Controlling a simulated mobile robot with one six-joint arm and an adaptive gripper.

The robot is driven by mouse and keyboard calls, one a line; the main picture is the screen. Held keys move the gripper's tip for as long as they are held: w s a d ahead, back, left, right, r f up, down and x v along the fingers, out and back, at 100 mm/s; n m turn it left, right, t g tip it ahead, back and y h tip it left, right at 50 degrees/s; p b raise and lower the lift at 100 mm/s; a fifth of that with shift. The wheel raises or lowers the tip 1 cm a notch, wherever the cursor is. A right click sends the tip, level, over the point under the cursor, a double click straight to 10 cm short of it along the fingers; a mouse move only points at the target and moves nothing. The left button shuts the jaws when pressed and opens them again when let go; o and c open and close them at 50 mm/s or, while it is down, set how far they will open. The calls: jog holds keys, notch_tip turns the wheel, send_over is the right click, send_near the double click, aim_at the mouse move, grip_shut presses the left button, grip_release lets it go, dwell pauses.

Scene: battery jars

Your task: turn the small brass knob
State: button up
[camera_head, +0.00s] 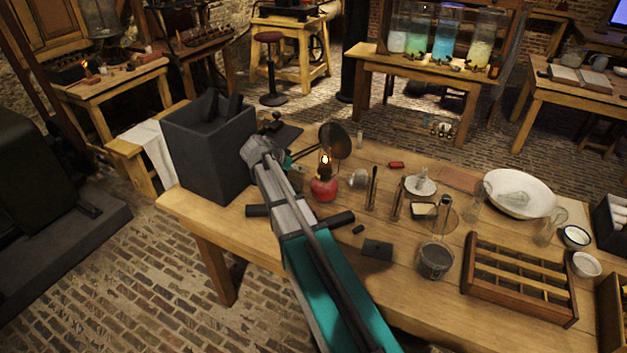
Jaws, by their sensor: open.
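I cannot clearly make out the small brass knob. A lit lamp with a red base (324,188) stands on the near wooden table; any knob on it is too small to tell. My arm reaches up from the bottom of the view. My gripper (296,162) is at its far end, just left of the lamp's flame, and is open with nothing visible in it. Its fingers are small, dark and partly hidden by the wrist. The glass battery jars (443,42) with coloured liquids stand on a separate table at the back, with small brass-coloured parts before them.
A dark box (209,148) stands left of my wrist. A dark round disc (334,140) rises close behind the lamp. Upright tubes (372,188), a white basin (519,193), a glass jar (436,260) and a slotted wooden rack (517,278) crowd the right side.

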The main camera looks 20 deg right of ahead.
aim_at(316, 177)
jog(key=b+x, duration=0.6)
jog(key=x, duration=0.3)
jog(key=shift+f, duration=0.15)
jog(key=shift+b+x, duration=0.6)
jog(key=shift+x, duration=0.4)
jog(key=shift+d, duration=0.1)
grip_shut()
